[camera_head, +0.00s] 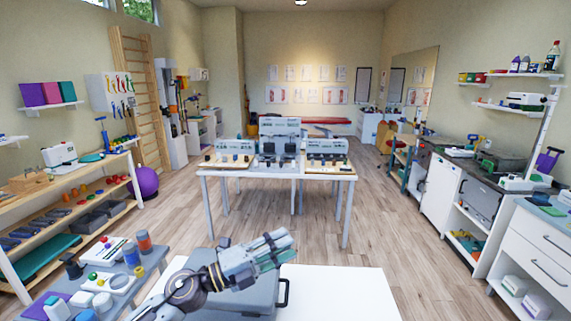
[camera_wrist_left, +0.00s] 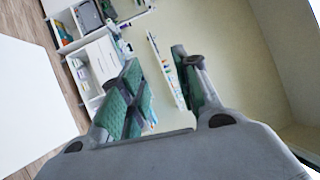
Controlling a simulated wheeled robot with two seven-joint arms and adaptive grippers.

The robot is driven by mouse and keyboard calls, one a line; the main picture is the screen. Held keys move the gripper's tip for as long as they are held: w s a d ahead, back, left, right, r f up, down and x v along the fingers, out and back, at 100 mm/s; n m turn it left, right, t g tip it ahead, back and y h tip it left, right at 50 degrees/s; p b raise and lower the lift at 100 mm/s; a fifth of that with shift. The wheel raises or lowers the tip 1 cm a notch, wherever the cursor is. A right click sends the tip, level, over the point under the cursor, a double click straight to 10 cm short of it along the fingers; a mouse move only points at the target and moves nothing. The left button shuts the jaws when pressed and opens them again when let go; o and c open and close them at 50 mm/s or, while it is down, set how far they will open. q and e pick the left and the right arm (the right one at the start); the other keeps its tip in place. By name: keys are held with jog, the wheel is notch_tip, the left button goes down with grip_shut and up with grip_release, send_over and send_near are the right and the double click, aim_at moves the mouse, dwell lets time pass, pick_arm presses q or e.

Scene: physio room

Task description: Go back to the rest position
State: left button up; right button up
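My left gripper (camera_head: 279,248) reaches in from the lower left in the head view, above a grey case and a white tabletop. In the left wrist view the same gripper (camera_wrist_left: 157,62) has its green-padded fingers apart, with nothing between them. Through the gap the wall and a white shelf show. My right gripper is in neither view.
The grey case (camera_head: 255,301) with a dark handle lies on the white tabletop (camera_head: 345,295) below my left arm. A grey side table (camera_head: 45,300) with bottles and small items is at the left. A white-legged table (camera_head: 330,177) stands ahead. Wooden floor (camera_head: 400,240) is clear between.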

pick_arm(q)
jog(key=w+a+n+t+y, duration=0.4)
jog(key=a+n+t+y, duration=0.6)
jog(key=n, duration=0.6)
jog(key=s+a+f+n+g+y, duration=0.3)
jog(key=a+f+n+y, duration=0.2)
jog(key=f, duration=0.4)
jog(key=s+a+f+n+g+y, duration=0.2)
jog(key=s+a+f+n+y, duration=0.15)
jog(key=a+f+n, duration=0.35)
jog(key=s+f+n+g, duration=0.1)
jog(key=s+f+g, duration=0.5)
jog(key=s, duration=0.4)
jog(key=s+f+n+g, duration=0.1)
jog(key=s+f+g, duration=0.3)
jog(key=s+f, duration=0.5)
notch_tip(320, 180, down, 33)
jog(key=s+g, duration=0.2)
jog(key=s, duration=0.1)
jog(key=s+a+f, duration=0.3)
jog(key=s+f, duration=1.6)
jog(key=s, duration=0.3)
jog(key=shift+f+m+g, duration=0.2)
jog(key=shift+m+g, duration=0.2)
